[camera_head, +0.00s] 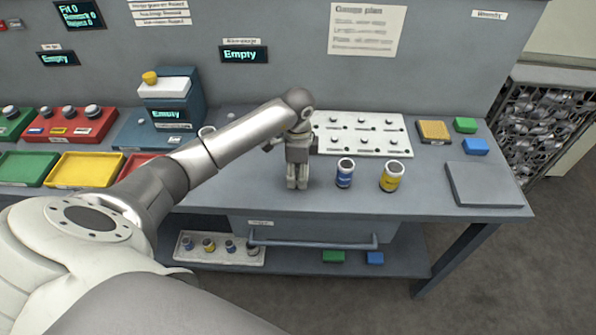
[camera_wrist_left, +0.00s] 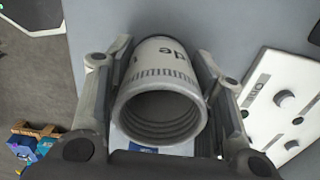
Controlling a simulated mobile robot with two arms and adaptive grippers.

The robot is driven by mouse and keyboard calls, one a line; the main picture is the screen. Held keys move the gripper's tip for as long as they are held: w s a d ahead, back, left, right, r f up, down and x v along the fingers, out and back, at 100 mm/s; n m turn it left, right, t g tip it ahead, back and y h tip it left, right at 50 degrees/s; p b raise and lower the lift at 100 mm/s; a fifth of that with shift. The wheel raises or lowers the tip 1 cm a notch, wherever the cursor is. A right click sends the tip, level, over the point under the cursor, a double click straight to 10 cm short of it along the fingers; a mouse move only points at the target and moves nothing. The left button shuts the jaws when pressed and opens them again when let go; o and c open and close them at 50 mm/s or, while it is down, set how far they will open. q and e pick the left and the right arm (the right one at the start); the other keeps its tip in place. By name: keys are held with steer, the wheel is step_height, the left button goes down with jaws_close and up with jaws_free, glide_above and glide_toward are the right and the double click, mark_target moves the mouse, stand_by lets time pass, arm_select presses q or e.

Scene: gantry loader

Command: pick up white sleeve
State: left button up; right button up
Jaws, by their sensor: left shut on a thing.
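The white sleeve (camera_wrist_left: 160,75) shows in the left wrist view as a hollow cylinder with dark lettering, a ring of tick marks and a ridged bore. My left gripper (camera_head: 297,183) is shut on it, with one finger along each side. In the head view the gripper points down over the front part of the bench, left of the blue-labelled sleeve (camera_head: 345,174) and the yellow sleeve (camera_head: 391,178). The held sleeve is largely hidden there by the fingers. I cannot tell whether it touches the bench. My right gripper is not in view.
A white pegged board (camera_head: 362,149) lies behind the sleeves. A grey plate (camera_head: 484,184) and small green (camera_head: 465,125) and blue (camera_head: 475,146) blocks are at the right. Red, green and yellow trays (camera_head: 85,170) stand left. A drawer handle (camera_head: 315,240) juts below the bench edge.

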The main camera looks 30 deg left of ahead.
arm_select(q)
steer(key=shift+w+r+b, duration=0.1)
steer(key=shift+r+b, duration=0.25)
steer(key=shift+r, duration=0.3)
steer(key=s+d+r+p, duration=0.1)
steer(key=s+d+r, duration=0.8)
steer(key=s+r, duration=0.1)
steer(key=shift+s+r+p, duration=0.3)
steer(key=shift+s+r, duration=0.1)
steer(key=shift+r, duration=0.5)
